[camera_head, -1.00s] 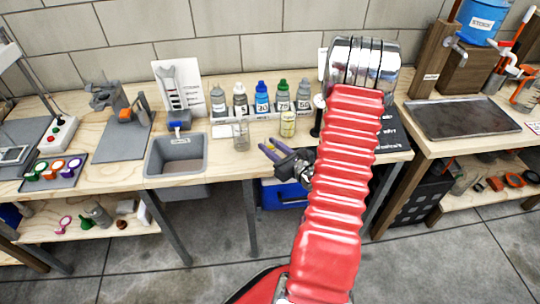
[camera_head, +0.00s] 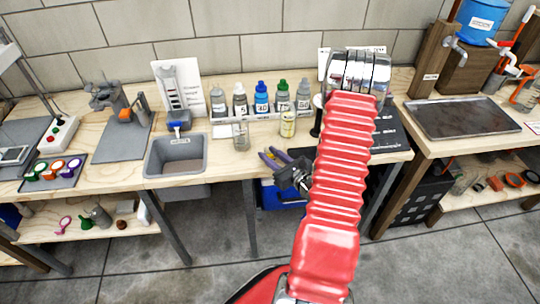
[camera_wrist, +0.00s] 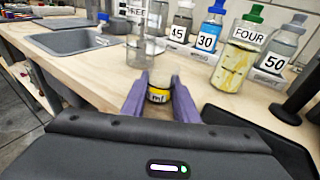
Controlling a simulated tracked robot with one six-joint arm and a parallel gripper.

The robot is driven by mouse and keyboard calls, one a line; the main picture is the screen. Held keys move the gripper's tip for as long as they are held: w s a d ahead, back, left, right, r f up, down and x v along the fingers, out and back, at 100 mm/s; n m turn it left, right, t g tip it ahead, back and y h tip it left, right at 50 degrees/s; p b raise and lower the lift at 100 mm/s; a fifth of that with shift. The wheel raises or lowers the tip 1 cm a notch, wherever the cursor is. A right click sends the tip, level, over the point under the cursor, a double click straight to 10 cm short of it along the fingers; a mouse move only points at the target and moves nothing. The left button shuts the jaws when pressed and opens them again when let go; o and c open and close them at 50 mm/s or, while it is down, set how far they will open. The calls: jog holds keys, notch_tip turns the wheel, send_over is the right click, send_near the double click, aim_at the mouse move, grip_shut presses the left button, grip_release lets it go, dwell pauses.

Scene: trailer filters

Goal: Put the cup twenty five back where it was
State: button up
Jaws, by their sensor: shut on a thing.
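My gripper (camera_head: 273,156) has purple fingers and is over the front part of the bench in the head view. In the wrist view my gripper (camera_wrist: 158,93) is shut on a small cup (camera_wrist: 158,97) with a yellow and dark band. A light label faces me, but its writing is too small to read surely. In the head view the cup is not clear between the fingers.
A clear jar marked THREE (camera_wrist: 143,48) and a yellowish jar marked FOUR (camera_wrist: 238,58) stand beyond the fingers. Behind them is a row of numbered bottles, such as a blue-capped one (camera_head: 262,100). A grey sink (camera_head: 177,157) is left. Bare wood lies between.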

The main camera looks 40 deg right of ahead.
jog(key=o, duration=1.1)
jog(key=shift+c, duration=0.2)
jog(key=s+a+r, duration=0.1)
jog(key=s+r, duration=0.1)
jog(key=s, duration=1)
jog(key=shift+w, duration=0.1)
